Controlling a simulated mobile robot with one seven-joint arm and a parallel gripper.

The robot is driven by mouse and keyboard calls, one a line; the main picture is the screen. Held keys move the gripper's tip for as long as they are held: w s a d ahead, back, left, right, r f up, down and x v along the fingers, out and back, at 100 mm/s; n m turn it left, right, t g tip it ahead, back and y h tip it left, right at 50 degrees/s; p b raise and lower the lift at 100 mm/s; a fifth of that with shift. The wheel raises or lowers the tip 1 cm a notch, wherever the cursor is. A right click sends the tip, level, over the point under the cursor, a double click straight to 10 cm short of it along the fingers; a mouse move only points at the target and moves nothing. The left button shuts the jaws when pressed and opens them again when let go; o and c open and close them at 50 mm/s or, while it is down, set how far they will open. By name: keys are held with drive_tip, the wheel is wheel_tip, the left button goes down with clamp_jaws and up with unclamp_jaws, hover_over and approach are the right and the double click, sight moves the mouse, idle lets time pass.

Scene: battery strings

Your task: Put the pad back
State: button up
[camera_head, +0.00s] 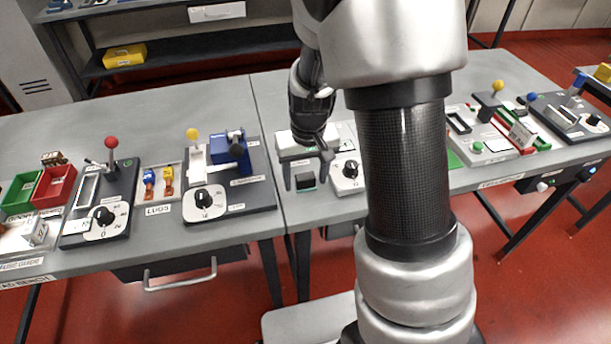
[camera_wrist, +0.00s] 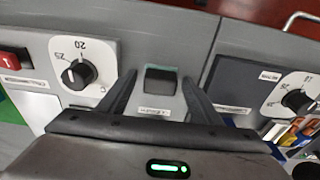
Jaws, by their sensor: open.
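A small dark block (camera_head: 306,181) with a green edge lies near the front edge of the grey bench, behind a small label. I take it to be the pad, but cannot be sure. In the wrist view the block (camera_wrist: 160,80) shows between the two fingertips. My gripper (camera_head: 307,184) is open, with one finger on each side of the block in the picture. It points down over the bench. I cannot tell whether the fingers touch the block or how high they are above it. My gripper also shows in the wrist view (camera_wrist: 159,77), with nothing clearly held.
A dial panel (camera_head: 348,172) stands right of the block. A plate with a blue clamp (camera_head: 230,152) and a black knob stands to the left. My arm hides part of the bench. A green patch (camera_head: 453,160) shows right of my arm.

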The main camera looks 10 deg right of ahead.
sight(307, 190)
wheel_tip(307, 190, up, 13)
drive_tip(key=s+p, duration=0.2)
drive_tip(key=s+r+t, duration=0.4)
drive_tip(key=s+r, duration=0.8)
drive_tip(key=s, duration=0.4)
drive_tip(key=shift+s, duration=0.2)
